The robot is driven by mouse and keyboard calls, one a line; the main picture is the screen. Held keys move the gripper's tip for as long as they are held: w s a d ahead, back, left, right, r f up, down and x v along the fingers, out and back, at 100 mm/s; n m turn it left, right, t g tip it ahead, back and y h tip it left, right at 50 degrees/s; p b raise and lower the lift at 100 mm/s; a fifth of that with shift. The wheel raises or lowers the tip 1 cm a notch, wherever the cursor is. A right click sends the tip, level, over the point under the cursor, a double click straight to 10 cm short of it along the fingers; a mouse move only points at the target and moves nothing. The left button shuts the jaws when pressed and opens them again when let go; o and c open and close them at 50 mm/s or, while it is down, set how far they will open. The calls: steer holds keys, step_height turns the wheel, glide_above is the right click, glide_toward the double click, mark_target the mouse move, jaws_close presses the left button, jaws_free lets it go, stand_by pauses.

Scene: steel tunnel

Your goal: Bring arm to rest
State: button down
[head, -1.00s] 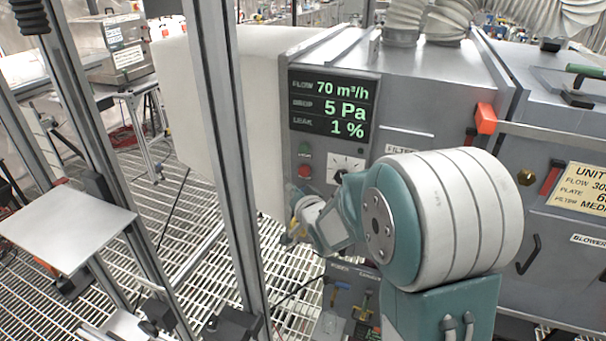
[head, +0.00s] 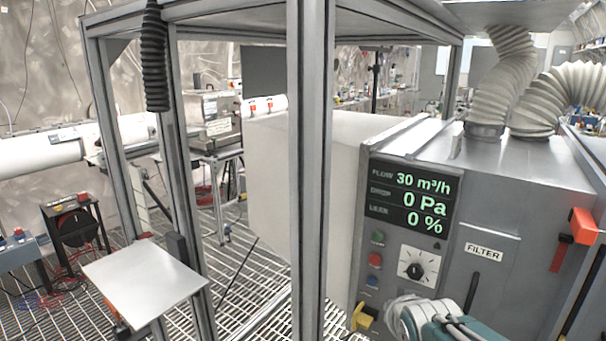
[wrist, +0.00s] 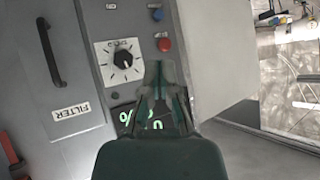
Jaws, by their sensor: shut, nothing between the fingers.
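My gripper (wrist: 158,68) is in the middle of the wrist view, with its fingers together and nothing held. It is in front of the filter unit's panel, near the dial (wrist: 124,60) and the display (wrist: 145,118), which it partly covers there. Whether it touches the panel cannot be told. In the head view my arm shows only at the lower right edge, folded low in front of the grey filter unit (head: 500,205). The gripper's fingertips cannot be made out there.
The display (head: 408,203) reads 30 m³/h, 0 Pa and 0 %. Green, red and blue buttons sit below it, beside the dial (head: 418,264). A metal frame post (head: 310,170) stands left of the unit. A light plate (head: 145,280) is at the lower left, over the grating.

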steer(key=s+a+n+g, duration=0.1)
steer(key=s+n+g, duration=0.2)
steer(key=s, duration=1.5)
steer(key=shift+s+g, duration=0.25)
steer(key=shift+g, duration=0.75)
steer(key=shift+a, duration=0.1)
